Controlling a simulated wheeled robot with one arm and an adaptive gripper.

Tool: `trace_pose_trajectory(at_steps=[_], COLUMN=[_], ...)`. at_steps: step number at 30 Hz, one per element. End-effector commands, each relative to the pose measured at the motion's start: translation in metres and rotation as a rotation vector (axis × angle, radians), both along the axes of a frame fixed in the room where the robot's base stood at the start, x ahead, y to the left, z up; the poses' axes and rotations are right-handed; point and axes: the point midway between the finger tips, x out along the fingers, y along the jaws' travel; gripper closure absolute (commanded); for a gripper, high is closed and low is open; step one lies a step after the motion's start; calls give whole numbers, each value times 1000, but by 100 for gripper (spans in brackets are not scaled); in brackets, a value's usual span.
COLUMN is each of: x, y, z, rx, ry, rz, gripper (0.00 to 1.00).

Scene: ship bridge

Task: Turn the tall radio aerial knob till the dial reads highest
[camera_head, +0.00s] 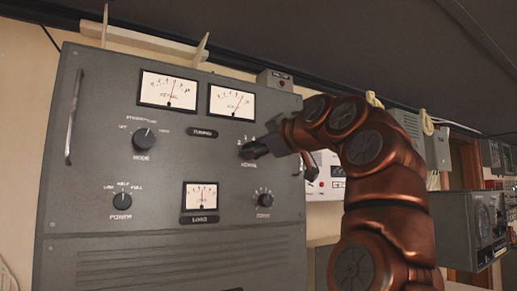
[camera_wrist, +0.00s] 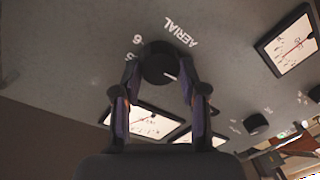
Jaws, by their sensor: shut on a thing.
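The tall grey radio (camera_head: 150,235) fills the left half of the head view. Its aerial knob (camera_wrist: 160,62) is dark and round, with a white pointer mark, beside the word AERIAL in the wrist view.
Other knobs on the panel are the mode knob (camera_head: 144,138), the power knob (camera_head: 122,201) and one at lower right (camera_head: 265,200). A metal handle (camera_head: 74,118) stands out at the left edge. More equipment (camera_head: 478,225) stands at the right, behind my arm.

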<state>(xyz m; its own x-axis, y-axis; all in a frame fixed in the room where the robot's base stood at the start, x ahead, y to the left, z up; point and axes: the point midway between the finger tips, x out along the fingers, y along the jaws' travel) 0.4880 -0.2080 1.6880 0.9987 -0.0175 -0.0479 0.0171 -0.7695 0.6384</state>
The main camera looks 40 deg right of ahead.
Motion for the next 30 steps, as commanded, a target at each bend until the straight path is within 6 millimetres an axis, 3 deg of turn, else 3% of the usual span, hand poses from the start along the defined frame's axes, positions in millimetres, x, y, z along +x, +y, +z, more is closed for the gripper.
trace_pose_trajectory(at_steps=[9,23,24,30], x=[0,0,0,0], y=[0,0,0,0], z=[1,1,1,1], rx=[-94,-106,-106,-105], ry=[5,6,6,7], rz=[-2,-2,-2,-2], gripper=[92,92,54,34])
